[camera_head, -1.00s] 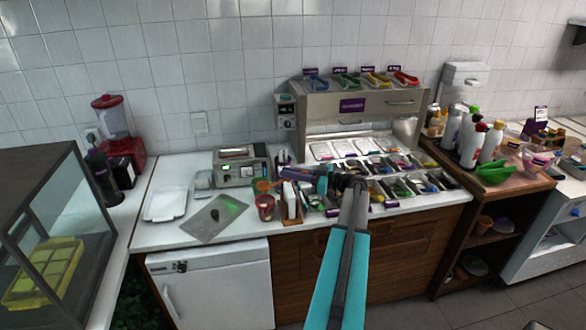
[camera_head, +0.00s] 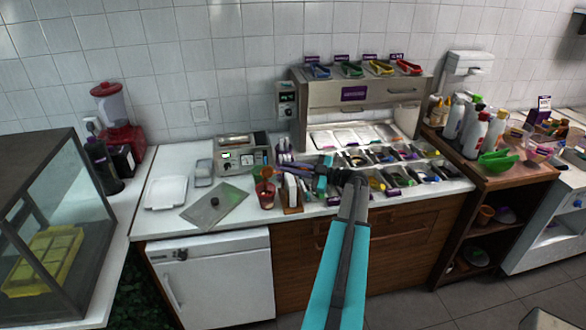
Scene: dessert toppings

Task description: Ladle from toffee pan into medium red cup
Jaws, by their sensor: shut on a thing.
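My gripper (camera_head: 284,164) is at the left end of my arm's wrist, above the counter. It is shut on what looks like a ladle, whose small orange end (camera_head: 266,172) shows just left of the jaws. The fingers are too small to see clearly. A red cup (camera_head: 266,198) stands on the counter below the orange end, which appears above or behind its rim; I cannot tell the exact gap. Several topping pans (camera_head: 398,187) are set in the counter to the right. I cannot tell which pan holds toffee, and my arm hides some of them.
A wooden holder (camera_head: 292,206) with white items stands right of the cup. A grey board (camera_head: 204,214) and a white tray (camera_head: 165,194) lie to the left. A control box (camera_head: 240,160) stands behind. The topping station (camera_head: 340,98) rises at the back right.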

